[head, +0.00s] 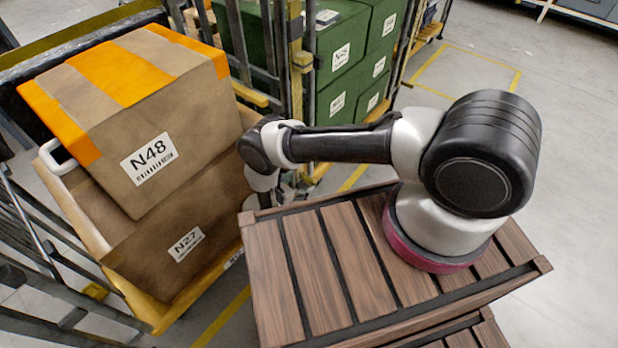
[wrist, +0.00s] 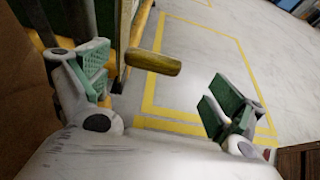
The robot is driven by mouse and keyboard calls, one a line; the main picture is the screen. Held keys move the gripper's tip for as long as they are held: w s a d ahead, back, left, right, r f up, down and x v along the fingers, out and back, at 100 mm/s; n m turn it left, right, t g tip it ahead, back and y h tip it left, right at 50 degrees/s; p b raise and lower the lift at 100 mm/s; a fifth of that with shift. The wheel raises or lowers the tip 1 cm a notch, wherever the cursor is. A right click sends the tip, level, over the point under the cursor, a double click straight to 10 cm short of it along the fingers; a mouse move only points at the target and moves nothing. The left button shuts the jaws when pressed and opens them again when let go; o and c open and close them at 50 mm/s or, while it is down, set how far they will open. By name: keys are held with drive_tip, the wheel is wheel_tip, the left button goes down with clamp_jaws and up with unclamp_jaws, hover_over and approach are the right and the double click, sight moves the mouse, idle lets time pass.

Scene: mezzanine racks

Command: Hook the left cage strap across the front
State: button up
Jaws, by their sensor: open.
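The left cage holds two stacked cardboard boxes, the upper one labelled N48 (head: 150,158) and the lower one N27 (head: 186,243). Orange bands (head: 118,72) run over the upper box; I cannot tell if they are tape or strap. A white loop (head: 54,158) shows at the cage's left side. My gripper (head: 280,192) is low beside the boxes' right side, partly hidden by my arm and the wooden deck. In the wrist view my gripper (wrist: 160,95) is open and empty, its green pads wide apart. A yellow rounded bar (wrist: 153,62) shows beyond and between the fingers, apart from them.
The slatted wooden deck (head: 320,265) is in front. Dark cage bars (head: 40,225) stand at left. The floor (head: 560,110) at right is clear.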

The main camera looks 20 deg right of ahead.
sight(308, 177)
drive_tip(key=shift+w+d, duration=0.15)
drive_tip(key=shift+w, duration=0.25)
drive_tip(key=x, duration=0.7)
drive_tip(key=shift+r, duration=0.1)
